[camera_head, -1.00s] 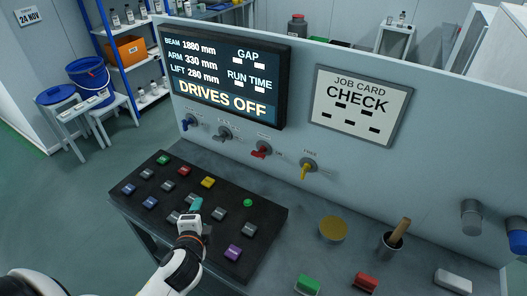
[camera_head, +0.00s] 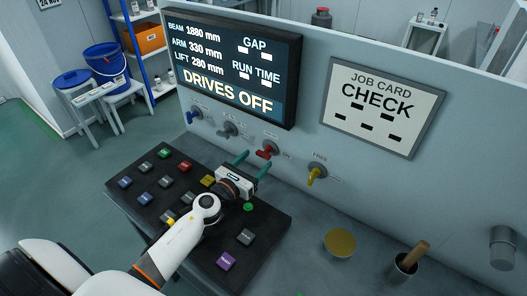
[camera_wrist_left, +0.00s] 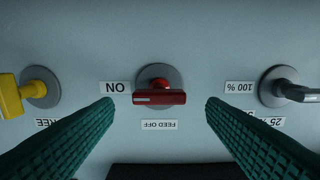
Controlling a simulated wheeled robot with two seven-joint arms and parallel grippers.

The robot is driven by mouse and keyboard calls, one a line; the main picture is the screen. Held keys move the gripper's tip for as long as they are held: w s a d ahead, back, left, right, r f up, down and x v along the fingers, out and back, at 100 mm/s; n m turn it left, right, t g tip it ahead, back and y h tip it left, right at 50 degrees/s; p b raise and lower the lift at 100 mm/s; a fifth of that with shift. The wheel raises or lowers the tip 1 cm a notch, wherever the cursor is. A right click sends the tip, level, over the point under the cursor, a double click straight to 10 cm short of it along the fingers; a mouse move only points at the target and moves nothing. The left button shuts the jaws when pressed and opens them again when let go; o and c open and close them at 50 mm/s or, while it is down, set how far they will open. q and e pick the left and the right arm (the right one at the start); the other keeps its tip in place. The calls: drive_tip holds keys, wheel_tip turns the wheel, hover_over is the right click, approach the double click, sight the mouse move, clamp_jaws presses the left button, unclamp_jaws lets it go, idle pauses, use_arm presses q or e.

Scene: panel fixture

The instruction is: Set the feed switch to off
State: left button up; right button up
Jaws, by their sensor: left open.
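The feed switch (camera_head: 267,150) has a red handle on a round grey base on the upright panel. In the left wrist view, which is upside down, the red handle (camera_wrist_left: 159,98) lies level across its base. An ON label (camera_wrist_left: 115,87) is at its left and a FEED OFF label (camera_wrist_left: 159,125) is just below it. My left gripper (camera_head: 252,164) is open, its green fingers pointing at the panel. In the wrist view the fingers (camera_wrist_left: 159,108) stand one on each side of the handle, apart from it. My right gripper is not in view.
A black button console (camera_head: 135,204) lies below my arm. The display (camera_head: 231,62) reads DRIVES OFF.

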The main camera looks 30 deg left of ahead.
sight(262, 156)
use_arm(q)
drive_tip(key=w, duration=0.3)
drive_tip(key=shift+w+d, duration=0.3)
drive_tip(key=shift+w, duration=0.5)
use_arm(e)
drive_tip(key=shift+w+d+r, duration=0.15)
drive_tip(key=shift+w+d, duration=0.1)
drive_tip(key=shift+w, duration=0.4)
use_arm(q)
drive_tip(key=c, duration=1)
